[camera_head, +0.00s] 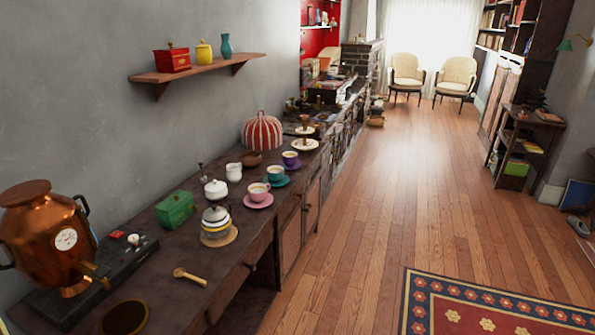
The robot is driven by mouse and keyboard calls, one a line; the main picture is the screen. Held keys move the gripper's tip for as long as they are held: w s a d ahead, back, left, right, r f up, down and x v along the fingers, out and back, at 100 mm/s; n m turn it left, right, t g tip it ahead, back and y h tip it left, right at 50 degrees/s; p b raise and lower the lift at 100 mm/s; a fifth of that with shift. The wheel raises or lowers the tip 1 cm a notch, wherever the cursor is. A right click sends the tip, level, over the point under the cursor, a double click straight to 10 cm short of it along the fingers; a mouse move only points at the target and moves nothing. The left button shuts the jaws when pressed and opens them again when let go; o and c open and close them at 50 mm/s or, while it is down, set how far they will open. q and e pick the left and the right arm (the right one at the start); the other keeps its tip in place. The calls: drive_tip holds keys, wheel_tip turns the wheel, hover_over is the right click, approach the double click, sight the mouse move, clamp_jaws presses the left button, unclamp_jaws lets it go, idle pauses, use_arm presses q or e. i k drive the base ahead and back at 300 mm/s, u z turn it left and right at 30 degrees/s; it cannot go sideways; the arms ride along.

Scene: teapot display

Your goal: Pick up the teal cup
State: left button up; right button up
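The teal cup (275,174) stands upright on a teal saucer (280,182) on the long dark sideboard. It appears to hold a light drink. A pink cup (258,192) on a pink saucer stands just in front of it. A purple cup (290,158) on a purple saucer stands just behind it.
A striped teapot (217,223) on a round mat, a white sugar pot (216,190), a white jug (234,172) and a green box (175,210) stand nearby. A copper samovar (50,237) fills the near left. The wooden floor (365,225) right of the sideboard is clear.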

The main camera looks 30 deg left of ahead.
sight(278, 174)
drive_tip(key=i, duration=1.95)
drive_tip(key=u, duration=1.6)
drive_tip(key=i, duration=1.1)
drive_tip(key=u, duration=1.05)
